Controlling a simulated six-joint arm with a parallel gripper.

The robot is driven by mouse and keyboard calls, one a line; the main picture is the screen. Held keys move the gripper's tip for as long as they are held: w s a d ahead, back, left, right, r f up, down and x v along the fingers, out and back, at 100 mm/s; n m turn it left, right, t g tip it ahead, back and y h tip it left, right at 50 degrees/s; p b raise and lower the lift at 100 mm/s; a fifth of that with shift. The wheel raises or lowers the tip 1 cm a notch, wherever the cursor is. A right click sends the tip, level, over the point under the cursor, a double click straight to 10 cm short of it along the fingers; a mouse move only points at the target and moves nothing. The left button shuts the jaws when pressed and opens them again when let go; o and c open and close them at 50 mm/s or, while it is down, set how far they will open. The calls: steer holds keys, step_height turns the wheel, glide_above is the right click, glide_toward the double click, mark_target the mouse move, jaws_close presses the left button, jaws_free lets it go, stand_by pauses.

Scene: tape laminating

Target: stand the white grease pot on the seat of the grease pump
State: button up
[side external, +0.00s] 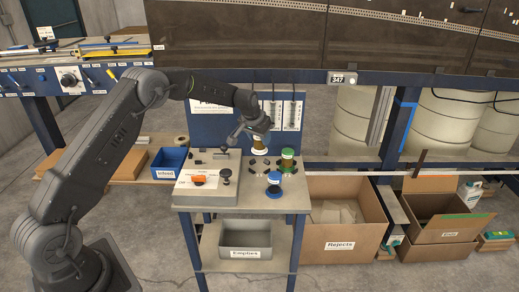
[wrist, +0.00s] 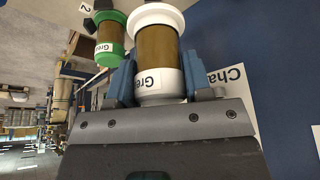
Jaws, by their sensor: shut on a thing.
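The white grease pot (side external: 260,142) has white ends and a brown body. In the wrist view the same pot (wrist: 158,48) sits between my two blue fingers, its label partly cut off. My gripper (wrist: 157,68) is shut on it; in the side view my gripper (side external: 257,128) is at the back of the small table.
A green-lidded pot (side external: 288,161) stands just right of the white one and also shows in the wrist view (wrist: 110,36). A blue-lidded pot (side external: 273,184) stands nearer the front. A blue panel (side external: 215,125) rises behind the table. The table's front right corner (side external: 298,200) is bare.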

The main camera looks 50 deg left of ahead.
steer(key=s+a+r+n+g+y, duration=0.1)
steer(key=s+a+r+n, duration=0.25)
steer(key=s+a, duration=0.75)
steer(key=s+a+r+n+y, duration=0.1)
steer(key=s+a+r+n, duration=0.3)
steer(key=s+a, duration=0.8)
steer(key=shift+m, duration=0.35)
steer(key=shift+w+d+f, duration=1.3)
steer(key=shift+w+f, duration=0.05)
steer(key=shift+f, duration=0.35)
steer(key=shift+w+d+f, duration=1.3)
steer(key=shift+d+f, duration=0.05)
steer(key=shift+f, duration=0.4)
steer(key=shift+w+d+f, duration=1.3)
steer(key=shift+w+f, duration=0.05)
steer(key=shift+f, duration=0.35)
steer(key=shift+f, duration=0.15)
steer(key=o, duration=1)
steer(key=shift+c, duration=0.2)
